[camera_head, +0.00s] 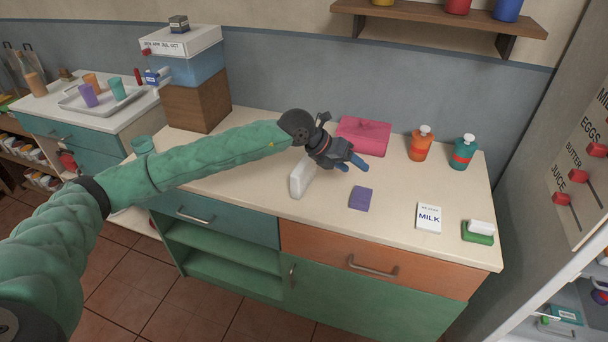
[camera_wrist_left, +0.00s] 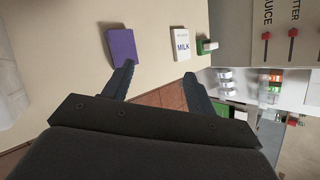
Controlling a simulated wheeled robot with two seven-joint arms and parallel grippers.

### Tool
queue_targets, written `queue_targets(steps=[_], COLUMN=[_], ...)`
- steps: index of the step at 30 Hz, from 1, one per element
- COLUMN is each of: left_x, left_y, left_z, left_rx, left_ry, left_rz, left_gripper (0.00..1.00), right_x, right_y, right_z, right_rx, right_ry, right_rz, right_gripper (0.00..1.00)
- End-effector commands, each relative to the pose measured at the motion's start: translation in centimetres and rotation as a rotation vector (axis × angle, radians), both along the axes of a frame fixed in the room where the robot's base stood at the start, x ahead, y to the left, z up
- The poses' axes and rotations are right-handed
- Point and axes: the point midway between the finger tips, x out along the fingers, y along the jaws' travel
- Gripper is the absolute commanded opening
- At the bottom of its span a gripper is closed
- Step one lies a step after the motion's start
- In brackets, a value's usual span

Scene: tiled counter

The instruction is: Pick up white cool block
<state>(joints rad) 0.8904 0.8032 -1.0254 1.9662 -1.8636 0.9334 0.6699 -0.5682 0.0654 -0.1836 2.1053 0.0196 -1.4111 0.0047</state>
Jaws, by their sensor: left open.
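The white cool block (camera_head: 301,178) stands on the counter, just left of and below my left gripper in the head view. A white shape that looks like it shows at the left edge of the left wrist view (camera_wrist_left: 10,97), outside the fingers. My left gripper (camera_head: 351,163) is open and empty above the counter, its blue-tipped fingers pointing right. In the left wrist view the fingers (camera_wrist_left: 158,72) are apart with nothing between them. The arm comes in from the left and hides part of the counter. My right gripper is not in view.
A purple block (camera_head: 360,198), milk card (camera_head: 428,218) and green-and-white item (camera_head: 478,232) lie to the right. A brown box (camera_head: 196,106) is at the left.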

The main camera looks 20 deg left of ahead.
Motion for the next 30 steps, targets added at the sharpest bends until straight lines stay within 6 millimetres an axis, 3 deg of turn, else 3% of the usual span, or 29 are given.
queue_targets(steps=[1,6,12,19,22,30], left_x=[1.3,3.0,3.4,3.8,4.2,4.8], left_y=[3.0,10.6,15.0,15.6,15.5,15.3], left_z=[-0.3,-2.1,-2.9,-3.8,-4.6,-5.6], left_rx=[0.124,0.431,0.597,0.626,0.623,0.622], left_ry=[-0.008,0.017,0.04,0.047,0.047,0.046], left_rz=[0.037,0.165,0.258,0.275,0.273,0.273], left_gripper=[0.57,0.57,0.57,0.57,0.57,0.57], right_x=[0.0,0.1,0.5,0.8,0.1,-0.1], right_y=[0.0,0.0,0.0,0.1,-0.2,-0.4], right_z=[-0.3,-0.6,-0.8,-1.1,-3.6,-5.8], right_rx=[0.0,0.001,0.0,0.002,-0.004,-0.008], right_ry=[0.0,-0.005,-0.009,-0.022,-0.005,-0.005], right_rz=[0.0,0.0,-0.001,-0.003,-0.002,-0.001], right_gripper=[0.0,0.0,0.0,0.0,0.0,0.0])
